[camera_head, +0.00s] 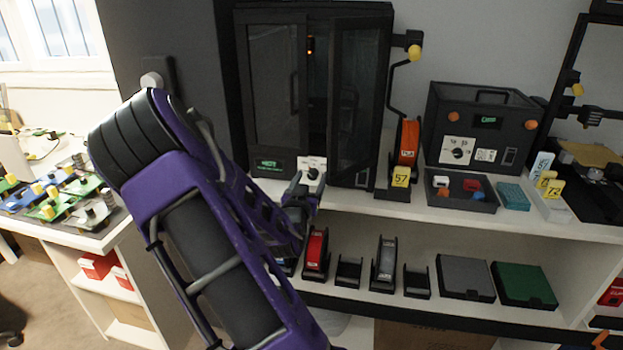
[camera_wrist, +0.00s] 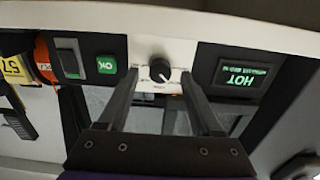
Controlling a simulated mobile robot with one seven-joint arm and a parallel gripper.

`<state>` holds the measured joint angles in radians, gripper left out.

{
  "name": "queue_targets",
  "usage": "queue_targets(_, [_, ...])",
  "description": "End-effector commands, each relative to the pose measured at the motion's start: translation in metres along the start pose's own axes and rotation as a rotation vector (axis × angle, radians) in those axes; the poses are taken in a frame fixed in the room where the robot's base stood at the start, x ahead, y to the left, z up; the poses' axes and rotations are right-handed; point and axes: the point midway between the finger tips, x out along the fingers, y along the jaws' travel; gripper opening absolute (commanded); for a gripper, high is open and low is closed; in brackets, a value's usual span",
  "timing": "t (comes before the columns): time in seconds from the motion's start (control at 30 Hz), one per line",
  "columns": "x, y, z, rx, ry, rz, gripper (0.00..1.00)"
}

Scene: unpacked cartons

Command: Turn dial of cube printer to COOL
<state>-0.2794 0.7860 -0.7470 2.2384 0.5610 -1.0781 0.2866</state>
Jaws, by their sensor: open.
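The large black cabinet printer (camera_head: 272,75) stands on the shelf. Its white panel holds a black dial (camera_wrist: 160,70), also visible in the head view (camera_head: 312,174). Left of the panel in the head view, a green-lit display (camera_head: 269,164) reads HOT. It appears upside down in the wrist view (camera_wrist: 241,74). My gripper (camera_wrist: 160,82) is open, with one finger on each side of the dial and nothing between them but the dial area. I cannot tell whether a finger touches the dial. The dial's white pointer line slants down and right in the wrist view; its labels are unreadable.
A green OK button (camera_wrist: 106,66) sits beside the dial panel. An orange spool (camera_head: 409,142) with a yellow 57 tag stands right of the cabinet. A smaller black box (camera_head: 485,105) with its own dial and a tray (camera_head: 483,202) of cubes stand farther right.

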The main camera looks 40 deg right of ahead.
Motion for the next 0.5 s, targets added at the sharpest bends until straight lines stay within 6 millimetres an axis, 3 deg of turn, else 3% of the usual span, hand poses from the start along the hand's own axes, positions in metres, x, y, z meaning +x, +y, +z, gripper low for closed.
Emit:
queue_targets(0.2, [0.0145, 0.0, 0.0, 0.0, 0.0, 0.0, 0.66])
queue_targets(0.47, [0.0151, 0.0, 0.0001, 0.0, 0.0, 0.0, 0.66])
queue_targets(0.5, [0.0151, 0.0, 0.0001, 0.0, 0.0, 0.0, 0.59])
